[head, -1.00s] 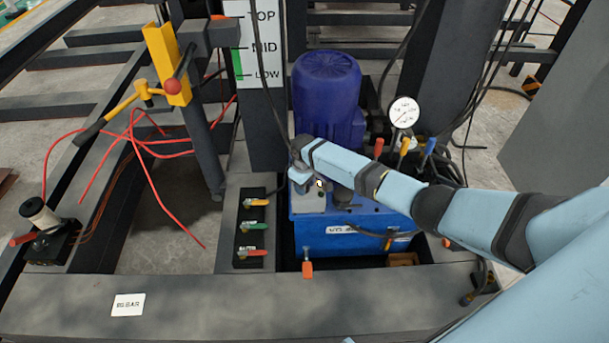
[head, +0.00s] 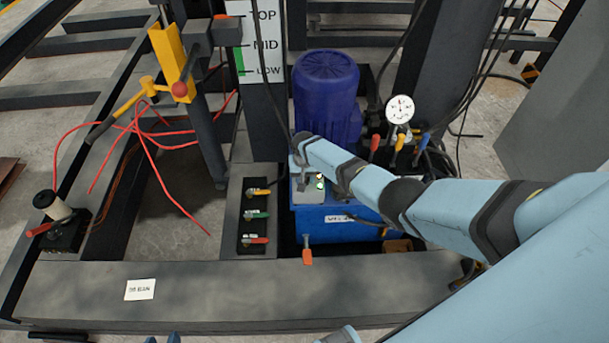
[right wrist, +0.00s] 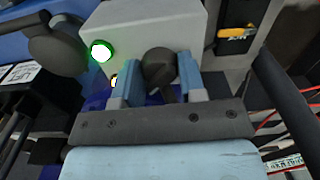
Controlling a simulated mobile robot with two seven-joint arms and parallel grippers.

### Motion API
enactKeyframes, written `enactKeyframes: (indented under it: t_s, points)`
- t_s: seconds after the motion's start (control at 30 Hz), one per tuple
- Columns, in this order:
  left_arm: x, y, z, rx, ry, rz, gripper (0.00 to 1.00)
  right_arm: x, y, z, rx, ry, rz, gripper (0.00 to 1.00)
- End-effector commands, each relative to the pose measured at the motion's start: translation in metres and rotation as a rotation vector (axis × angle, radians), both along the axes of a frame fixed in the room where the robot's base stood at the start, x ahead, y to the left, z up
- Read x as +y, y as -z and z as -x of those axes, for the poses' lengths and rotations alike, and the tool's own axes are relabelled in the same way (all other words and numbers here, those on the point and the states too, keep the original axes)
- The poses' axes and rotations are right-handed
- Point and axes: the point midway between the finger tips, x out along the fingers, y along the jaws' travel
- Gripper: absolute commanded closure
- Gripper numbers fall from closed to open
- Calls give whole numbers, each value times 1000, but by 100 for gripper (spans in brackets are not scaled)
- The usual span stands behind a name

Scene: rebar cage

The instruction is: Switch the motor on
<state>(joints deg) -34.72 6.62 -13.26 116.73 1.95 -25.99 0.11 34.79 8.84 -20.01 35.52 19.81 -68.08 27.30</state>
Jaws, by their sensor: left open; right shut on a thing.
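The blue motor (head: 327,95) stands upright on a blue tank (head: 335,224). A light grey switch box (head: 307,197) sits in front of the motor, partly hidden by my right arm. In the right wrist view the box (right wrist: 150,22) carries a dark rotary knob (right wrist: 160,62) and a lit green lamp (right wrist: 101,51). My right gripper (right wrist: 158,72) is shut on the knob, one blue finger on each side. Only the blue fingertips of my left gripper (head: 162,339) show at the bottom edge of the head view, apart and empty.
A pressure gauge (head: 399,109) and several coloured levers (head: 398,150) stand right of the motor. Small coloured valves (head: 256,214) lie left of the tank. A grey beam (head: 220,290) runs across the front. Red hoses (head: 155,165) hang at left.

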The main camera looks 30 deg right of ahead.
Motion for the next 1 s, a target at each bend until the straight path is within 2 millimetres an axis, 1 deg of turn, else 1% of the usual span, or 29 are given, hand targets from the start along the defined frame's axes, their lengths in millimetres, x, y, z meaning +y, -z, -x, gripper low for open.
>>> enactKeyframes:
  t_s: [0.23, 0.67, 0.7, 0.77, 0.8, 1.0]
  points:
    - [3, -1, 1, 0, 10, -13, 57, 1, -1, -1, -1, 57, 0, 86]
    - [2, 0, 2, 2, 11, -13, 57, 0, -1, -1, -1, 67, 0, 86]
    - [2, 0, 2, 1, 10, -12, 57, 0, -1, -1, -2, 66, 0, 60]
    - [2, 0, 2, 2, 9, -10, 57, 0, -1, -1, -1, 66, 0, 46]
    - [1, -1, 2, 2, 9, -10, 57, 0, -1, -1, -1, 66, 0, 37]
    - [0, -1, 2, 2, 6, -6, 57, 0, 0, -1, -1, 66, 0, 37]
